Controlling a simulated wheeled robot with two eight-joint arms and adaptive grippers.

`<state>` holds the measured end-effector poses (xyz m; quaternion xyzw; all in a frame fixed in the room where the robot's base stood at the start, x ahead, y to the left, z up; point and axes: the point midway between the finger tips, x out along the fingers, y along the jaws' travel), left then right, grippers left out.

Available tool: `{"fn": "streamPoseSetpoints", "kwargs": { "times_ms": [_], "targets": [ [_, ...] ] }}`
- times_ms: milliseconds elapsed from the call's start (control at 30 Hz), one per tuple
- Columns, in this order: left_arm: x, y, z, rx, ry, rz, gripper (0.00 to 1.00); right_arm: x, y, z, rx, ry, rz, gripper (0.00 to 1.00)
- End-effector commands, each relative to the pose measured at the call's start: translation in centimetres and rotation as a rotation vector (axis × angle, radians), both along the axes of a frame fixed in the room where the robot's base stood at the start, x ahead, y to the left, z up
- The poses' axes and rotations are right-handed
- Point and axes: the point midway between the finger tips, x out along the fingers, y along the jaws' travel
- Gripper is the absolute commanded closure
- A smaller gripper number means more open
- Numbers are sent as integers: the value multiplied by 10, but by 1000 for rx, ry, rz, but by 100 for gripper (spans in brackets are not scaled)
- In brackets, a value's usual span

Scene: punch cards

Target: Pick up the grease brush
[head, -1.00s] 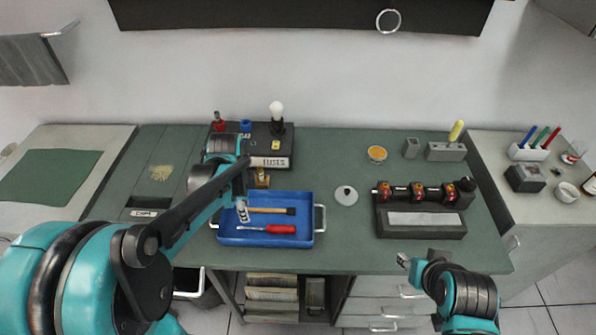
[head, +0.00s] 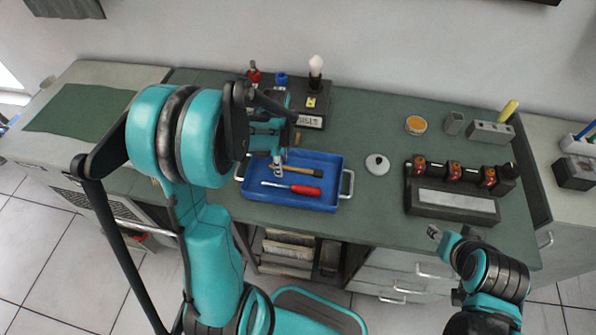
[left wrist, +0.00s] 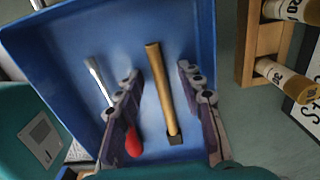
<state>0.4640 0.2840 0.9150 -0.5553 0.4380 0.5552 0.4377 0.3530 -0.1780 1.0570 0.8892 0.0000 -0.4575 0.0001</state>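The grease brush, with a wooden handle (head: 305,171) and a dark square head, lies flat in the blue tray (head: 323,161). In the left wrist view the brush (left wrist: 159,85) lies between the two spread fingers of my left gripper (left wrist: 162,100), its head toward the bottom of the picture. My left gripper (head: 277,168) is open and hangs over the tray near the handle end. I see no contact with the brush. A red-handled screwdriver (head: 305,190) lies beside the brush; one finger partly covers it in the left wrist view (left wrist: 134,142). My right gripper (head: 437,233) is at the bench front edge, too small to judge.
A wooden rack with bottles (left wrist: 254,60) stands close beside the tray. A dark fuse box with a bulb (head: 313,105) is behind it. The bench between tray and block is mostly clear.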

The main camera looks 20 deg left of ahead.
Motion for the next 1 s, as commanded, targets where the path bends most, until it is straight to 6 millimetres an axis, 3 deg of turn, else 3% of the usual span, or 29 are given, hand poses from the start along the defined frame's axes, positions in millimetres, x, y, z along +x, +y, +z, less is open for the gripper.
{"fn": "streamPoseSetpoints", "kwargs": {
  "times_ms": [133, 267, 300, 767, 1000],
  "targets": [
    [0, 0, 1, 0, 0, 0, 62, 0, 0, 1, 0, 0, 0, 60],
    [0, 0, 1, 0, 0, 0, 96, 0, 0, 1, 0, 0, 0, 60],
    [0, 0, 1, 0, 0, 0, 100, 0, 0, 1, 0, 0, 0, 60],
    [0, 0, 8, 0, 0, 0, 100, 0, 0, 4, 0, 0, 0, 60],
    [0, 0, 44, 0, 0, 0, 100, 0, 0, 19, 0, 0, 0, 60]
  ]
}}
